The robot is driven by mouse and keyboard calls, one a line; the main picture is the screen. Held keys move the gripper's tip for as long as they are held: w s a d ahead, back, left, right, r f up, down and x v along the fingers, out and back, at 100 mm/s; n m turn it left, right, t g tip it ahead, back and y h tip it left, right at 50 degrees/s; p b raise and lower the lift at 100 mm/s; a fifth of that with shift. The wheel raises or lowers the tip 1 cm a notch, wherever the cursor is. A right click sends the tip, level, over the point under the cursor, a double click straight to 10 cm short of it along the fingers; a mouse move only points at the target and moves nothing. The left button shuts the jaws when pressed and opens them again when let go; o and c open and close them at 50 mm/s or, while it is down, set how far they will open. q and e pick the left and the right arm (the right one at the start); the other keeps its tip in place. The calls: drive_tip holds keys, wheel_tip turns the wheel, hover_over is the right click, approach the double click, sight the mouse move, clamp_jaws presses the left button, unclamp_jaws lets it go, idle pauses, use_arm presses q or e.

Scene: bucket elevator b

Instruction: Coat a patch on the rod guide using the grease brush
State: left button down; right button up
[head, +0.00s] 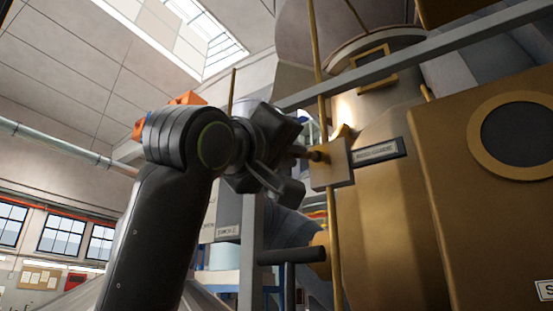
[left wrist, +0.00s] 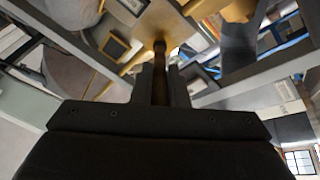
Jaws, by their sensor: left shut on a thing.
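My left gripper (head: 288,160) is just left of the block, shut on the grease brush. The brush's dark end (head: 317,155) points right and lies over the block's face; I cannot tell whether it touches. In the left wrist view the brush (left wrist: 160,58) stands out from between the two fingers of the gripper (left wrist: 160,82). The handle is mostly hidden by the fingers. No coat of grease can be made out. My right gripper is not in view.
A large brass-coloured housing (head: 490,215) with a round dark window stands at the right. A grey beam (head: 420,52) crosses above the guide. A dark horizontal bar (head: 287,256) sits below the gripper. Open room lies to the left.

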use_arm(q)
drive_tip(key=s+d, duration=0.1)
drive_tip(key=d, duration=0.1)
drive_tip(key=s+d, duration=0.2)
drive_tip(key=shift+d+b, duration=0.15)
drive_tip(key=shift+b, duration=0.2)
drive_tip(key=shift+s+a+b, duration=0.8)
drive_tip(key=shift+s+a, duration=0.15)
drive_tip(key=shift+s, duration=0.25)
drive_tip(key=shift+s+a+b, duration=0.75)
drive_tip(key=shift+s+a, duration=0.15)
drive_tip(key=shift+s, duration=0.25)
